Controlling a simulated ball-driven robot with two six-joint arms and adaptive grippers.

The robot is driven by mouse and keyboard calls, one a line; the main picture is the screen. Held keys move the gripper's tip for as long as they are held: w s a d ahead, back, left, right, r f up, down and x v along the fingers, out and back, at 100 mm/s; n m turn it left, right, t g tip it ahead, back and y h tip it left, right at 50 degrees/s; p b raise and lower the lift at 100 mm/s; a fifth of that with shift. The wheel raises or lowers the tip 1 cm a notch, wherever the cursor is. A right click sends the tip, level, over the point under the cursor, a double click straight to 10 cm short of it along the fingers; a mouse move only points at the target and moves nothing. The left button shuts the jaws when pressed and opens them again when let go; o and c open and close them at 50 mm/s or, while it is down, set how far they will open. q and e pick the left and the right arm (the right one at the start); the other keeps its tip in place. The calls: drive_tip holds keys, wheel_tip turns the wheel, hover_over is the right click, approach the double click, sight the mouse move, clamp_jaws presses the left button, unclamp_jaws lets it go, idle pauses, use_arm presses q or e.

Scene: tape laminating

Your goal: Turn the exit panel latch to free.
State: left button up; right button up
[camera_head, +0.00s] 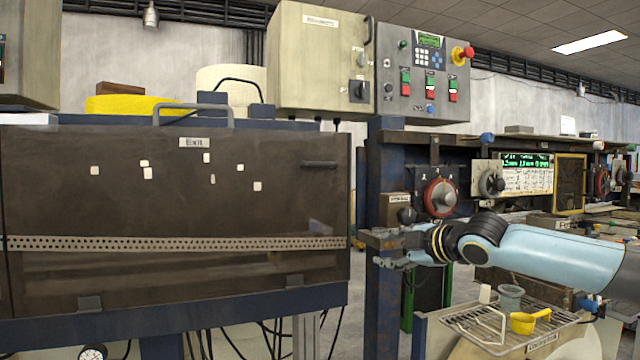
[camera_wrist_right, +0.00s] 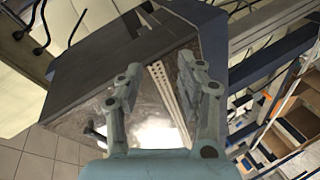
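The exit panel (camera_head: 110,200) is a dark brown see-through cover at the left, with an "Exit" label (camera_head: 194,142) at its top. A short dark horizontal bar (camera_head: 320,164) sits near its upper right corner and looks like the latch. My right gripper (camera_head: 384,250) is just right of the panel's right edge, lower than that bar and apart from it. In the right wrist view its fingers (camera_wrist_right: 158,82) are spread with nothing between them, and the dark machine cover (camera_wrist_right: 105,65) lies beyond. My left gripper is not in view.
A control box (camera_head: 425,70) stands above. A red dial (camera_head: 440,197) is just above my right arm. A wire rack (camera_head: 480,325) with a yellow scoop (camera_head: 528,321) is below it. A blue post (camera_head: 385,160) stands close behind my right gripper.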

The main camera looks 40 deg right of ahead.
sight(317, 164)
drive_tip(key=s+a+r+n+t+y+p, duration=0.1)
drive_tip(key=a+r+n+y+p, duration=0.3)
drive_tip(key=r, duration=0.6)
drive_tip(key=a+r+n+h, duration=0.1)
drive_tip(key=a+r+n, duration=0.1)
drive_tip(key=a+r, duration=0.6)
drive_tip(key=w+p, duration=0.1)
drive_tip(key=w, duration=0.2)
drive_tip(key=w+p, duration=0.1)
drive_tip(key=w, duration=0.2)
drive_tip(key=w+p, duration=0.1)
drive_tip(key=w, duration=0.2)
drive_tip(key=shift+w+d, duration=0.25)
drive_tip(key=shift+d, duration=0.05)
drive_tip(key=shift+w+a+f, duration=0.1)
drive_tip(key=shift+w+f, duration=0.05)
drive_tip(key=shift+w, duration=0.2)
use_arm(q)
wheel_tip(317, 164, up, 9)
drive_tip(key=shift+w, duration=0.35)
use_arm(e)
drive_tip(key=shift+c, duration=0.2)
clamp_jaws()
